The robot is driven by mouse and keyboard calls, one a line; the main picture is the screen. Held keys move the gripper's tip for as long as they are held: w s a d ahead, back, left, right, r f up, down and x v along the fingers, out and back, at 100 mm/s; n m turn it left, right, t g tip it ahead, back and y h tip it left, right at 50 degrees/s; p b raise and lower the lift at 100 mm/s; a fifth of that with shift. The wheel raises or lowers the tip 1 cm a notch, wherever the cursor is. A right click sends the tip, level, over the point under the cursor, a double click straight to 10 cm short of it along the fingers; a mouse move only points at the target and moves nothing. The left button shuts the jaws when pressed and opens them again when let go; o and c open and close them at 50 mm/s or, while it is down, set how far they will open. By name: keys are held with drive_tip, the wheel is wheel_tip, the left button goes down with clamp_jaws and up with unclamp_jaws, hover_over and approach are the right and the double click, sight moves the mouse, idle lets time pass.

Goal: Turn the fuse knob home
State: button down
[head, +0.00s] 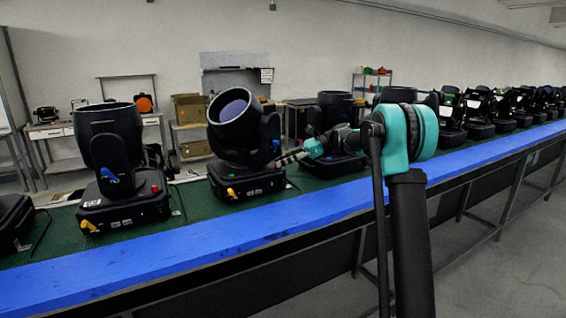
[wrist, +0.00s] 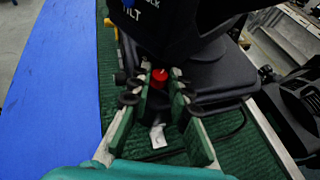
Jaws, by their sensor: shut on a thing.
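The fuse knob is the small red knob (wrist: 158,77) on the base of a black moving-head light. In the wrist view it stands between the two fingertips of my gripper (wrist: 157,84), which is shut on it. In the head view my gripper (head: 284,159) reaches in from the right to the right side of the middle light (head: 240,135). The fingertips and arm hide its red knob there. I cannot tell the knob's turn angle.
Similar lights stand along the green bench, one on the left (head: 108,150) and several on the right. A blue strip (head: 160,240) runs along the bench's front edge. In the wrist view a white tag (wrist: 158,136) lies below the knob, and a cable runs nearby.

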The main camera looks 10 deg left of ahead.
drive_tip(key=c, duration=1.4)
unclamp_jaws()
drive_tip(key=v, duration=1.2)
drive_tip(key=shift+r, duration=0.1)
